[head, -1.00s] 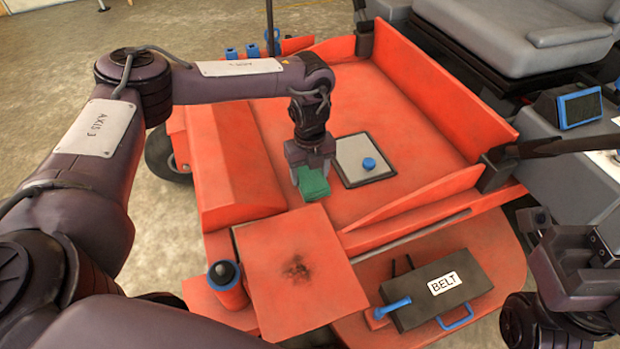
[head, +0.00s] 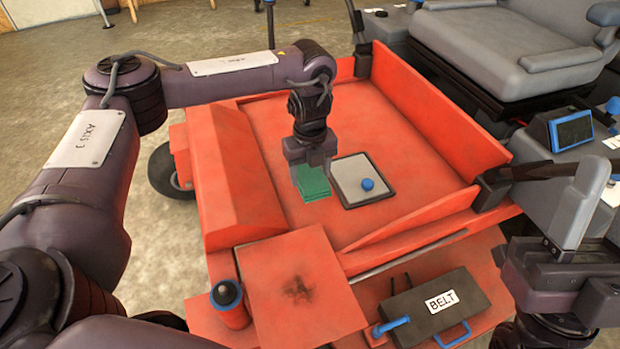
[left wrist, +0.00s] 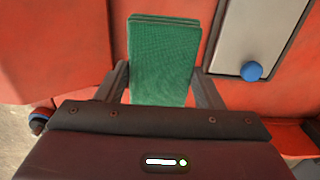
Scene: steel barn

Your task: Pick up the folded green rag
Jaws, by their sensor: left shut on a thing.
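The folded green rag (head: 312,182) is a small layered cloth over the red deck of the machine. It also shows in the left wrist view (left wrist: 163,58), between the two fingers. My left gripper (head: 311,176) points down and is shut on the rag. I cannot tell whether the rag touches the deck or hangs just above it. My right gripper (head: 572,265) is partly in view at the lower right, away from the rag; its fingertips are not clear.
A grey plate with a blue knob (head: 352,178) lies just right of the rag. Raised red walls (head: 440,110) edge the deck. A black box marked BELT (head: 435,305) sits in front, near a blue-capped red canister (head: 228,300). A grey seat (head: 505,55) stands behind.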

